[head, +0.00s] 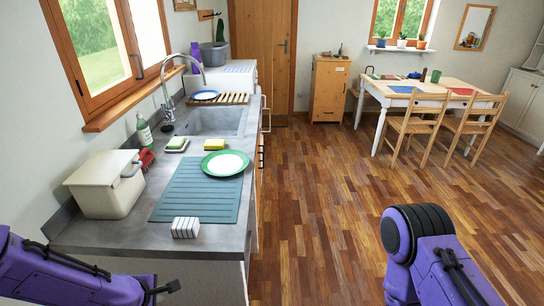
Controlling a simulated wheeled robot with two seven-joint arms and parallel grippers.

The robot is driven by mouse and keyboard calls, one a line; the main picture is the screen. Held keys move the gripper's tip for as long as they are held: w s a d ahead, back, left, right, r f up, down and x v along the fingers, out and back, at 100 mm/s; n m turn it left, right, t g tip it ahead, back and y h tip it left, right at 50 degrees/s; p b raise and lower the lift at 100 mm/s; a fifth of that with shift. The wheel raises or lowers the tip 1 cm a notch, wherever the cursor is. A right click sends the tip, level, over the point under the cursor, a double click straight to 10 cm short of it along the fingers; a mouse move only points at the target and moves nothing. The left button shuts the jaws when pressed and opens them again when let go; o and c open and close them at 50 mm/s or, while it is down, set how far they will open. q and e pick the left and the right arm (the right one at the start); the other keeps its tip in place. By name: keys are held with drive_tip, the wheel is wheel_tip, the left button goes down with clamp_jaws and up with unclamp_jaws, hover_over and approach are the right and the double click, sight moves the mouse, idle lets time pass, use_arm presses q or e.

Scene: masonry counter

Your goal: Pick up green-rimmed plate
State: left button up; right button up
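The green-rimmed plate (226,163) is white inside with a green edge. It lies face up at the far right part of the ribbed teal mat (190,196) on the grey counter, close to the counter's right edge. My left gripper (165,289) shows at the bottom left, low by the counter's near end and well short of the plate. It is seen only in part, so I cannot tell if its fingers are open or shut. My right arm shows at the bottom right over the floor; its gripper is out of view.
A white bin (105,187) stands left of the mat, and a small white rack (185,227) at its near edge. Sponges (214,145), a sink (212,121) and a tall faucet (168,100) lie beyond. The wooden floor (320,200) right of the counter is clear.

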use_arm(q)
drive_tip(key=s+a+f+m+g+y+b, duration=0.1)
drive_tip(key=s+f+m+y+b, duration=0.1)
drive_tip(key=s+f+m, duration=0.3)
drive_tip(key=s+a+f+m+g+y+b, duration=0.1)
drive_tip(key=s+f+m+b, duration=0.3)
drive_tip(key=s+f, duration=0.9)
drive_tip(key=s+a+m, duration=0.1)
drive_tip(key=s+m, duration=0.1)
drive_tip(key=s, duration=0.6)
drive_tip(key=shift+a+f+m+g+y, duration=0.3)
drive_tip(key=shift+f+g+y, duration=0.1)
use_arm(e)
wheel_tip(320, 180, down, 7)
drive_tip(key=shift+s, duration=0.15)
drive_tip(key=shift+c, duration=0.3)
